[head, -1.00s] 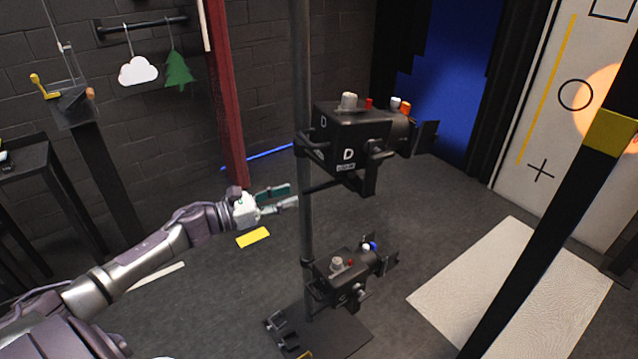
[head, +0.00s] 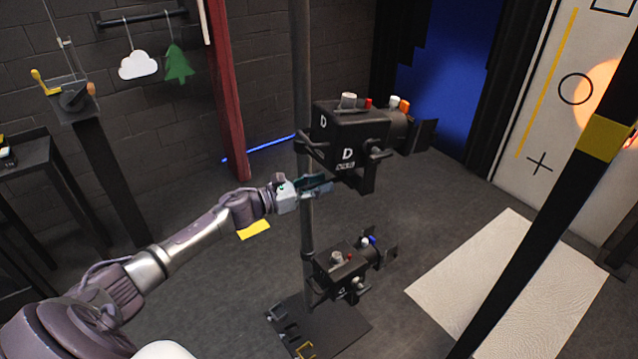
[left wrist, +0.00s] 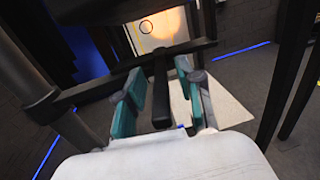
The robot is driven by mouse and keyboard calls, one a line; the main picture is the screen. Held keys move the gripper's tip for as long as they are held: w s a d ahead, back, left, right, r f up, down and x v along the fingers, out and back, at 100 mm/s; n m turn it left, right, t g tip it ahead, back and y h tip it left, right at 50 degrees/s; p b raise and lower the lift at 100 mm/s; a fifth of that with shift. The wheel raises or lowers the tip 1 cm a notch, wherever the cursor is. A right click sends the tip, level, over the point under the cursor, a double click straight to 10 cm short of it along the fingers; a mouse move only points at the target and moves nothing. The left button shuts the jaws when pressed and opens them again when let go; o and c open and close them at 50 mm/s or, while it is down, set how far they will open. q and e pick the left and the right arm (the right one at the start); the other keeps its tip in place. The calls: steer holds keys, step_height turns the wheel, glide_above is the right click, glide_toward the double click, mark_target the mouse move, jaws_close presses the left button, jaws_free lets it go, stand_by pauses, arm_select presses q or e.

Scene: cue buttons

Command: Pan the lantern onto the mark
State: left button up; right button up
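The upper black lantern (head: 348,135), marked D, is clamped on a vertical pole (head: 306,215). Its warm orange light spot (head: 607,95) falls on the white panel, overlapping the right side of the black circle mark (head: 575,89). My left gripper (head: 322,186) is at the lantern's lower rear, near the pole. In the left wrist view my left gripper (left wrist: 160,85) is open, with its teal pads on either side of a black bar handle (left wrist: 161,95); I see gaps beside the bar. The light spot (left wrist: 160,28) also shows there. My right gripper is not in view.
A lower lantern (head: 342,270) hangs on the same pole above a dark base plate (head: 318,325). A black post with a yellow band (head: 608,136) crosses the right side. A crank stand (head: 75,102) and red post (head: 226,95) stand left. A pale mat (head: 505,280) lies on the floor.

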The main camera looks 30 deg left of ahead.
arm_select(q)
jaws_close()
steer(key=shift+d, duration=0.1)
steer(key=shift+s+d+f+n+y, duration=0.1)
steer(key=shift+d+n+y, duration=0.05)
steer(key=shift+n+y, duration=0.2)
steer(key=shift+s+d+n+t+y, duration=0.15)
steer(key=shift+d+n+t+y, duration=0.2)
steer(key=shift+n+t+y, duration=0.4)
steer(key=shift+o, duration=0.9)
jaws_free()
steer(key=v, duration=1.2)
steer(key=shift+r+m, duration=0.25)
steer(key=shift+m, duration=0.05)
